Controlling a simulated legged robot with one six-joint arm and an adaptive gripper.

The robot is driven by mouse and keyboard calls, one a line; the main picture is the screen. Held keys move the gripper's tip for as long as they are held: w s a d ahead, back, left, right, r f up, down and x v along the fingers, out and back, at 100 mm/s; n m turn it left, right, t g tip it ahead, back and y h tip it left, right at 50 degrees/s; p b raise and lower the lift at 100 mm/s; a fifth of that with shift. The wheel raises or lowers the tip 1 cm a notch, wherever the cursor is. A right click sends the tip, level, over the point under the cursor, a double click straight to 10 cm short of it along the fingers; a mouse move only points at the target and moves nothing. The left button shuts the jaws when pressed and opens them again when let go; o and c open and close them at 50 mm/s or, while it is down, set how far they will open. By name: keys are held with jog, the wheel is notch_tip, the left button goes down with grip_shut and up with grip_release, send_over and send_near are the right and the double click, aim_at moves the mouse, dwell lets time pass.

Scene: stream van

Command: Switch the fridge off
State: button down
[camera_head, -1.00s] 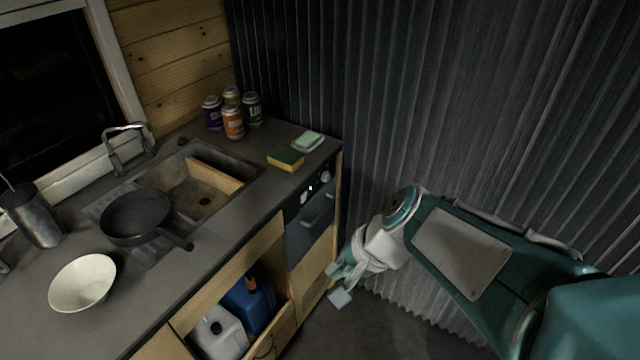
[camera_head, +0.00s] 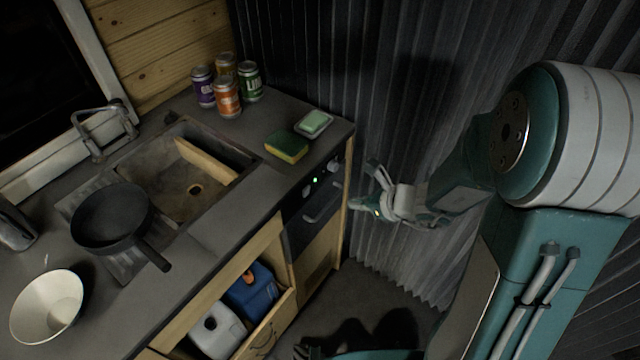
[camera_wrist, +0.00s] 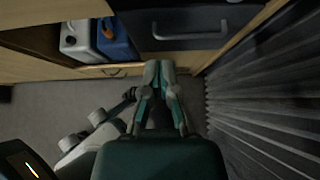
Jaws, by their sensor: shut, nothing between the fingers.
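The fridge (camera_head: 312,222) is a dark front panel under the right end of the counter, with a bar handle (camera_head: 322,205). Above the handle are light knobs (camera_head: 307,191) and a small green light (camera_head: 316,180). In the wrist view the dark front (camera_wrist: 160,22) and its handle (camera_wrist: 190,32) lie ahead of the fingers, and the knobs are not visible. My gripper (camera_head: 357,204) is shut and empty, just right of the cabinet's right edge at about handle height. Its closed fingertips also show in the wrist view (camera_wrist: 159,68), below the handle.
A sponge (camera_head: 287,147) and a soap dish (camera_head: 314,124) rest on the counter above the fridge. Several cans (camera_head: 228,98) stand behind. The corrugated wall (camera_head: 400,120) is close on the right. An open cabinet holds a blue canister (camera_head: 249,290) and a white one (camera_head: 217,331).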

jog(key=shift+a, duration=0.3)
jog(key=shift+f, duration=0.1)
send_near(307, 192)
jog(key=shift+s+f+x, duration=0.1)
jog(key=shift+f+x, duration=0.05)
jog(key=shift+x, duration=1.75)
jog(key=shift+s+f+x, duration=0.1)
jog(key=shift+s+x, duration=0.05)
jog(key=shift+x, duration=1.7)
jog(key=shift+d, duration=0.1)
jog(key=shift+w+a+r, duration=0.15)
jog(key=shift+w+a, duration=0.05)
jog(key=shift+a, duration=0.05)
